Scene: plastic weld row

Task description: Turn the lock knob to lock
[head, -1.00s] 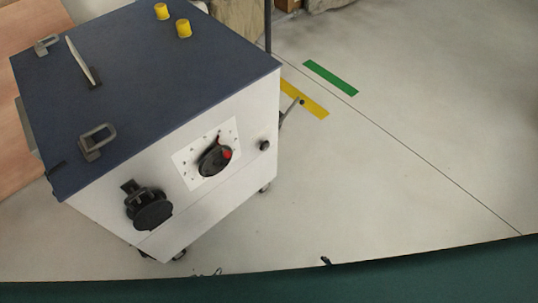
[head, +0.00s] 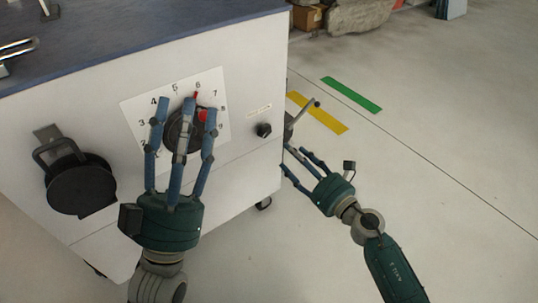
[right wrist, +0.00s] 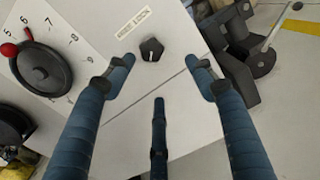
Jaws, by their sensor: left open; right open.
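The lock knob (head: 264,130) is a small black knob on the white front of the cabinet, right of the numbered dial, with a small printed label above it. In the right wrist view the knob (right wrist: 152,49) has a white mark and sits between and beyond my spread fingertips, apart from them. My right gripper (head: 290,157) is open and empty, just right of and below the knob in the head view. My left gripper (head: 187,103) is open, its fingers over the black dial (head: 180,132) and partly hiding it. I cannot tell whether they touch it.
The dial has a red handle (head: 203,115) and a numbered white plate (head: 142,104). A black round fitting (head: 80,190) is on the left of the front. A lever (head: 303,112) juts out at the cabinet's right side. Open floor lies to the right.

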